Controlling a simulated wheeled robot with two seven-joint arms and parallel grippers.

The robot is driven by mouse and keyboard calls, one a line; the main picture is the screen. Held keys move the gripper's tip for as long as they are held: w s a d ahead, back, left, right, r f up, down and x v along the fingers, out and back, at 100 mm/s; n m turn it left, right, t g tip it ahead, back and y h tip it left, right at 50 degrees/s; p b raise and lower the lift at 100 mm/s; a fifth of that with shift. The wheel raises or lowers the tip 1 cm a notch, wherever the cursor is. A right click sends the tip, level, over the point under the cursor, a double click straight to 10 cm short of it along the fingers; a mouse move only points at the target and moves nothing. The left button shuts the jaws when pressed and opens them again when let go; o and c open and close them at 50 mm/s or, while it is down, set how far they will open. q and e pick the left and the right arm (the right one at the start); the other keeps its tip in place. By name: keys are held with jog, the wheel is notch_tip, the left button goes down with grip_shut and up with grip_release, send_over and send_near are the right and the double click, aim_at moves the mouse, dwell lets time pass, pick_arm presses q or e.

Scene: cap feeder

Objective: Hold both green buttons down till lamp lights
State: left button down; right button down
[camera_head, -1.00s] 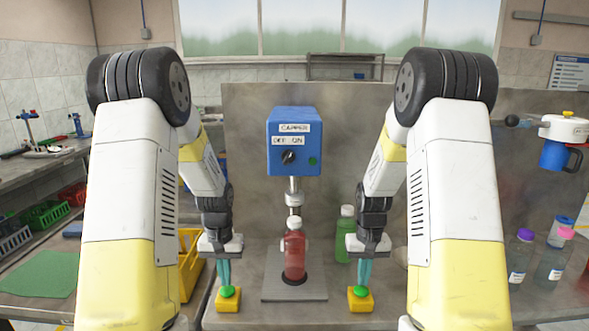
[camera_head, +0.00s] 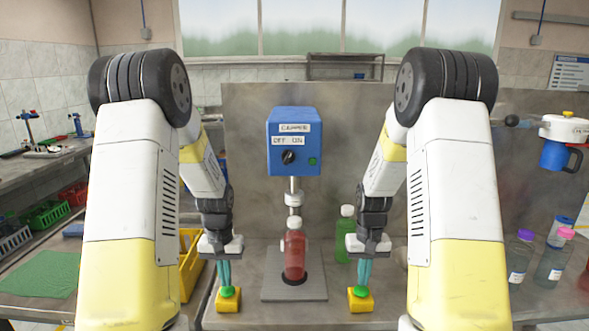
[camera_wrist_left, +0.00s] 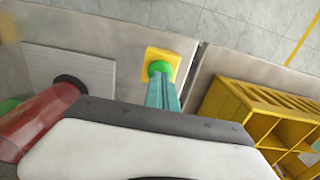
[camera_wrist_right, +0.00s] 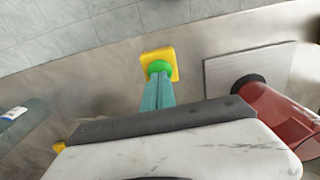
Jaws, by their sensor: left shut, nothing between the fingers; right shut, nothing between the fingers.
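The left green button (camera_head: 228,293) sits on a yellow block (camera_head: 228,304) at the table's front, left of the red bottle. The right green button (camera_head: 360,292) sits on a matching yellow block (camera_head: 361,304) to the right. My left gripper (camera_head: 224,284) is shut, its teal fingers pointing down with the tips at the left button; the left wrist view shows this button (camera_wrist_left: 158,69) too. My right gripper (camera_head: 363,283) is shut with its tips at the right button, also in the right wrist view (camera_wrist_right: 158,68). How far the buttons are pressed is unclear. A small dark green lamp (camera_head: 313,161) on the blue capper box looks unlit.
The blue capper box (camera_head: 294,142) stands above a red bottle (camera_head: 294,255) on a grey plate (camera_head: 312,293) between the blocks. A green bottle (camera_head: 344,245) stands behind on the right. A yellow crate (camera_head: 190,267) is left of my left gripper.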

aim_at(362, 290)
pick_arm(q)
jog(key=shift+f, duration=0.75)
dwell(0.5)
jog(key=shift+r, duration=0.1)
dwell(0.4)
pick_arm(e)
jog(key=shift+f, duration=0.95)
dwell(0.9)
jog(key=shift+r, duration=0.1)
dwell(0.6)
dwell(0.4)
pick_arm(q)
jog(key=shift+f, duration=0.5)
pick_arm(e)
jog(key=shift+f, duration=0.5)
pick_arm(q)
jog(key=shift+s+f, duration=0.15)
jog(key=shift+s, duration=0.05)
pick_arm(e)
jog(key=shift+s+f, duration=0.15)
jog(key=shift+s, duration=0.05)
dwell(0.6)
